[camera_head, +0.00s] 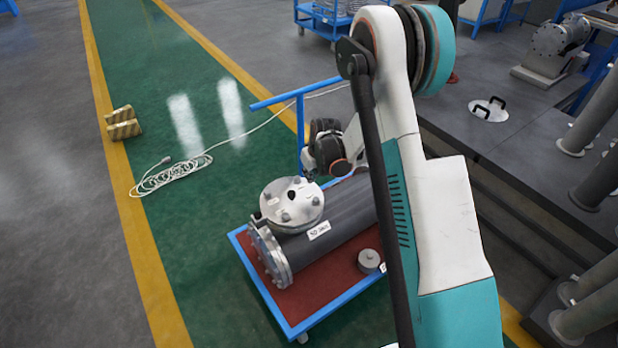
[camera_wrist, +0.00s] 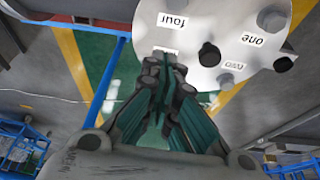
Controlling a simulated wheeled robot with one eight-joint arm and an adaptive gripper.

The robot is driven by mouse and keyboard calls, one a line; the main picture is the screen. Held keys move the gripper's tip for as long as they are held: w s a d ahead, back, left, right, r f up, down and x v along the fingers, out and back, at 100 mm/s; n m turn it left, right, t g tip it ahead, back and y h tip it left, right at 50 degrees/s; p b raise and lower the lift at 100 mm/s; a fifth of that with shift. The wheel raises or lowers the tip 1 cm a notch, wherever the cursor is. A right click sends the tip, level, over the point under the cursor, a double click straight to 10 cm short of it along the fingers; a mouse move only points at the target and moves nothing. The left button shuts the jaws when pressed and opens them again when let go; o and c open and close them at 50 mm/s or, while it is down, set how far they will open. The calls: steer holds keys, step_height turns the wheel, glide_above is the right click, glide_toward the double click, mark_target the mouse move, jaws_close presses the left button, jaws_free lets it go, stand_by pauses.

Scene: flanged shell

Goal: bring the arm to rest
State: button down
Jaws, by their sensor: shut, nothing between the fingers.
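My arm reaches up and over from the lower right in the head view and bends down toward a flanged shell (camera_head: 330,228). The shell is a grey cylinder lying on a blue-framed cart with a red top. A round metal flange (camera_head: 291,203) with bolts faces up on it. In the wrist view the flange (camera_wrist: 200,45) fills the upper middle, with labels "one", "two" and "four" and a dark hole. My gripper (camera_wrist: 165,65) is shut and empty, its fingertips in front of the flange's lower left edge. Whether it touches the flange cannot be told. The fingertips are not clear in the head view.
The blue cart (camera_head: 250,272) also carries a small grey cylindrical piece (camera_head: 369,260). A white cable (camera_head: 170,178) lies coiled on the green floor lane. Yellow blocks (camera_head: 122,122) stand by the lane's left edge. Dark platforms and pipes (camera_head: 600,190) stand at right.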

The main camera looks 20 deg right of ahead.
steer(key=s+a+r+t, duration=0.1)
steer(key=s+r, duration=0.4)
steer(key=r, duration=0.4)
steer(key=s+a+r+m, duration=0.1)
steer(key=s+r, duration=0.3)
steer(key=r, duration=0.5)
steer(key=s+a+r+t, duration=0.1)
steer(key=s+r, duration=0.4)
steer(key=r, duration=0.3)
steer(key=s+a+r, duration=0.1)
steer(key=s+r, duration=0.2)
steer(key=s, duration=0.7)
steer(key=s+a+r+m+t, duration=0.1)
steer(key=s+r, duration=0.2)
steer(key=s, duration=0.8)
steer(key=shift+s+h+p, duration=0.25)
steer(key=shift+h+p, duration=0.15)
steer(key=shift+a, duration=0.1)
